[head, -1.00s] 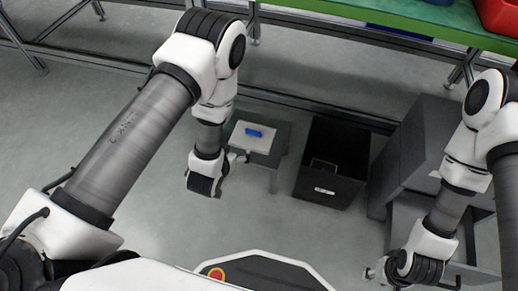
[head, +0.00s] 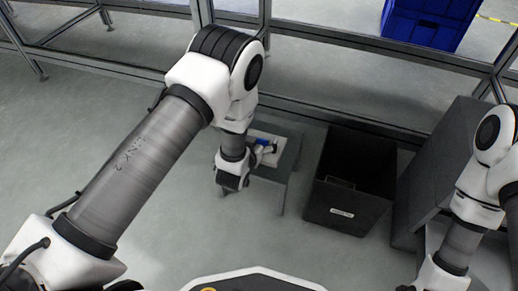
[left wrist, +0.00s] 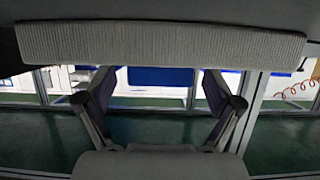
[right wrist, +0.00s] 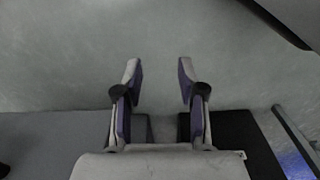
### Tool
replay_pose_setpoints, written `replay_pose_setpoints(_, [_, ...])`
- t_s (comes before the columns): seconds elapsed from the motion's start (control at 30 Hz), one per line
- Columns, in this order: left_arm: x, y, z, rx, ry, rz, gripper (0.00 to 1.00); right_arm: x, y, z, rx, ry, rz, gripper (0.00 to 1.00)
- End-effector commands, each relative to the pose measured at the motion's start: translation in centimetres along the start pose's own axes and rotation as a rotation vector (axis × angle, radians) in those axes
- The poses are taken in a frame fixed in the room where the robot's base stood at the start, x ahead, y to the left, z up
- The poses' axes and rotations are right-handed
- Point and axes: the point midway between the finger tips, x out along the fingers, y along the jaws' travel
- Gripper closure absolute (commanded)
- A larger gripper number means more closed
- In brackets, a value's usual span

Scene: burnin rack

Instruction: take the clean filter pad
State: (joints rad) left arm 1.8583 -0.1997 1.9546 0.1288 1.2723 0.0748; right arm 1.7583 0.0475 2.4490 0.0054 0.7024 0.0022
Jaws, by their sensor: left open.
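In the left wrist view, a pale ribbed strip (left wrist: 160,48) spans the top, perhaps the pad's edge. The left fingers (left wrist: 160,98) are spread with nothing between them. My right gripper (right wrist: 158,75) is open and empty over the grey floor in the right wrist view.
The small grey table (head: 291,160) stands before the rack frame. A black open bin (head: 345,208) with a white label is to its right. A grey cabinet (head: 440,150) stands further right. A blue crate (head: 430,22) is behind the rack rail. Floor left of the table is clear.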

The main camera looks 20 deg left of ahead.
Motion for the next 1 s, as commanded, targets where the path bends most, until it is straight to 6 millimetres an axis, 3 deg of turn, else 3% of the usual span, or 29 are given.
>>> replay_pose_setpoints(0.03, [0.0,0.0,0.0,0.0,-0.001,0.0,0.08,-0.1,0.0,0.0,0.0,0.0,0.0,0.6])
replay_pose_setpoints(0.2, [-0.1,0.0,0.0,0.0,-0.001,0.0,0.69,-0.1,0.0,0.0,0.0,0.0,0.0,0.6])
replay_pose_setpoints(0.23, [-0.1,0.0,0.0,0.0,-0.001,0.0,0.73,-0.1,0.0,0.0,0.0,0.0,0.0,0.6])
replay_pose_setpoints(0.57, [-0.2,0.0,-0.4,0.0,-0.002,0.0,0.73,-0.4,0.0,0.0,0.0,-0.001,0.0,0.6])
replay_pose_setpoints(1.0, [-4.2,-0.1,-9.8,0.0,0.001,-0.002,0.73,-6.8,-0.1,0.3,-0.011,-0.011,-0.002,0.6])
